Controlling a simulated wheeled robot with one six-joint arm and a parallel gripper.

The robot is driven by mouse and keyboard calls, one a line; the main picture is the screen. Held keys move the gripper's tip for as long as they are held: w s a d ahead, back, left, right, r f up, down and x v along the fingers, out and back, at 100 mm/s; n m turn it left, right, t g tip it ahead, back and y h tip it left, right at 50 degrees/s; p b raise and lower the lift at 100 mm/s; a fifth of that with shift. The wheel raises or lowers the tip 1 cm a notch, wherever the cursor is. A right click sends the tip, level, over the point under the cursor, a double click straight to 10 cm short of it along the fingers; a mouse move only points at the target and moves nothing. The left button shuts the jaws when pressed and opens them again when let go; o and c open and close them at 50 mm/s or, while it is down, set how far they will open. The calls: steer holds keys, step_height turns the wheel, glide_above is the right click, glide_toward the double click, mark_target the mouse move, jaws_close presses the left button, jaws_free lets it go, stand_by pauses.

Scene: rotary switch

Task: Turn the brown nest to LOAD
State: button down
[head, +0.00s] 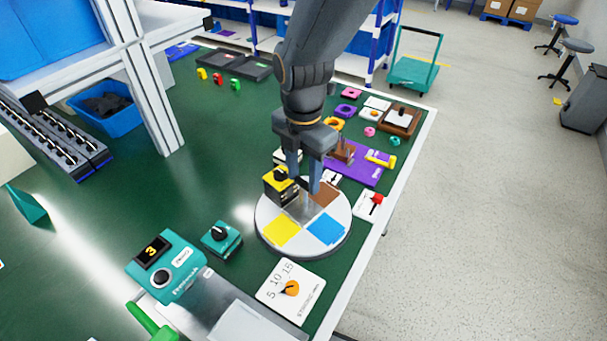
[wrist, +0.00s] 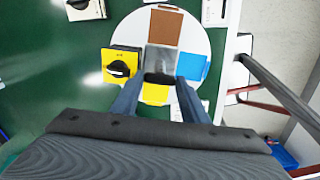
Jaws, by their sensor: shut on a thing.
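A round white turntable (head: 262,238) lies on the green bench, with coloured patches on top. The brown nest (head: 327,193) is on its far right side in the head view and at the top of the disc in the wrist view (wrist: 165,25). A yellow patch (head: 281,232) and a blue patch (head: 326,229) are on the near side. A grey metal piece (wrist: 163,58) is at the disc's middle. My gripper (head: 304,187) points down over the disc, shut on a dark handle (wrist: 160,78) that its fingers partly hide. I cannot read a LOAD mark.
A yellow switch box (head: 281,187) with a black knob stands close to the disc's far left. A purple board (head: 365,172) lies behind.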

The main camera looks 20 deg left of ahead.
steer(key=shift+n, duration=0.6)
steer(key=shift+r+n, duration=0.1)
steer(key=shift+n, duration=0.5)
steer(key=c, duration=1)
jaws_free()
steer(key=shift+c, duration=0.2)
steer(key=shift+r+b, duration=1)
steer(key=shift+r, duration=2.85)
